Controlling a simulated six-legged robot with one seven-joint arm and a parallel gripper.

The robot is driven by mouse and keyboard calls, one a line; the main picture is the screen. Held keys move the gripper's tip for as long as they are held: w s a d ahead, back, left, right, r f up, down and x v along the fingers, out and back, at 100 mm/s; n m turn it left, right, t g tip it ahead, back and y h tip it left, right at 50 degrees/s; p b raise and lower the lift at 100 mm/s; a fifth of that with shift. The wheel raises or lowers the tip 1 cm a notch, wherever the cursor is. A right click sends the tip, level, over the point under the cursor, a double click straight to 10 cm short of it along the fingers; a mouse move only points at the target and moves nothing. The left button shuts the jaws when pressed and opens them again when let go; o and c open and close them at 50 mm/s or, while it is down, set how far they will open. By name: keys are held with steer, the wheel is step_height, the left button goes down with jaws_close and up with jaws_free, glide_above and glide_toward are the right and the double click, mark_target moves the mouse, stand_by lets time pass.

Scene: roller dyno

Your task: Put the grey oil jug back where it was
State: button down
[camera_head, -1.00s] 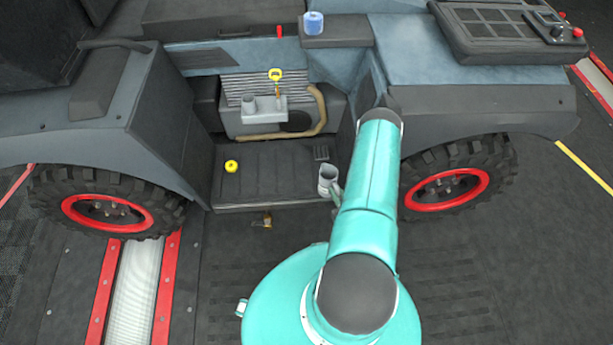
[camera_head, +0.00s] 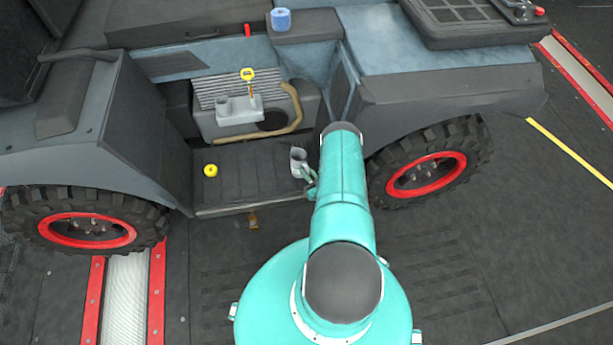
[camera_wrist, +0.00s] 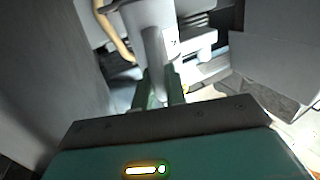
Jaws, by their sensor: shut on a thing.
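The grey oil jug (camera_head: 298,160) appears upright at the right end of the dark step (camera_head: 245,175), between the two wheels. I cannot tell whether its base touches the step. My gripper (camera_head: 311,187) is at the jug's near side, partly hidden by my teal arm. In the wrist view my gripper's fingers (camera_wrist: 160,92) are shut on the handle side of the jug (camera_wrist: 143,14). The jug's far side and base are hidden there.
A yellow cap (camera_head: 210,170) lies on the step's left part. Behind are the engine block (camera_head: 238,118), a tan hose (camera_head: 293,105) and a yellow-handled dipstick (camera_head: 248,74). A wheel (camera_head: 428,172) stands close right of my arm. The middle of the step is clear.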

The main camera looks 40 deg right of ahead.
steer(key=shift+w+f, duration=0.2)
steer(key=shift+w, duration=0.05)
steer(key=shift+w+d+f, duration=0.1)
steer(key=shift+w+f, duration=0.05)
steer(key=shift+f, duration=0.8)
steer(key=shift+w+d+f, duration=0.1)
steer(key=shift+f, duration=0.85)
steer(key=c, duration=1.4)
jaws_free()
steer(key=shift+f, duration=0.1)
steer(key=shift+c, duration=0.2)
steer(key=shift+s, duration=0.2)
steer(key=s+a, duration=0.2)
steer(key=s, duration=0.9)
steer(key=shift+s+a, duration=0.2)
